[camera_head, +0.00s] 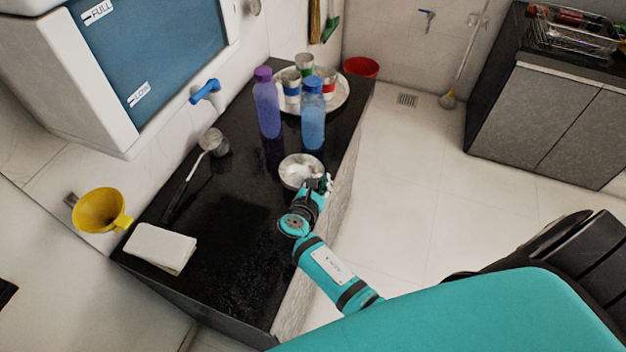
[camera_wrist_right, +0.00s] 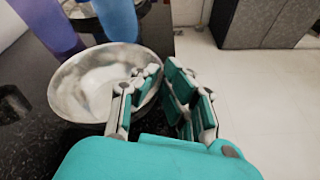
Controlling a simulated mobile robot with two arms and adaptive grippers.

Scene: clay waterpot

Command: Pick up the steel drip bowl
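The steel drip bowl (camera_head: 297,169) is a shallow, round, shiny metal bowl on the black counter, near its right edge. It also shows in the right wrist view (camera_wrist_right: 82,88). My right gripper (camera_head: 322,183) is at the bowl's near right rim. In the right wrist view the gripper (camera_wrist_right: 162,72) has a gap between its fingers. The left finger overlaps the bowl's right side and the other finger is outside the rim. Part of the rim is hidden behind the left finger. My left gripper is not in view.
A purple bottle (camera_head: 267,108) and a blue bottle (camera_head: 312,128) stand just behind the bowl. Behind them is a round tray (camera_head: 341,101) with several cups. The counter's front middle is clear.

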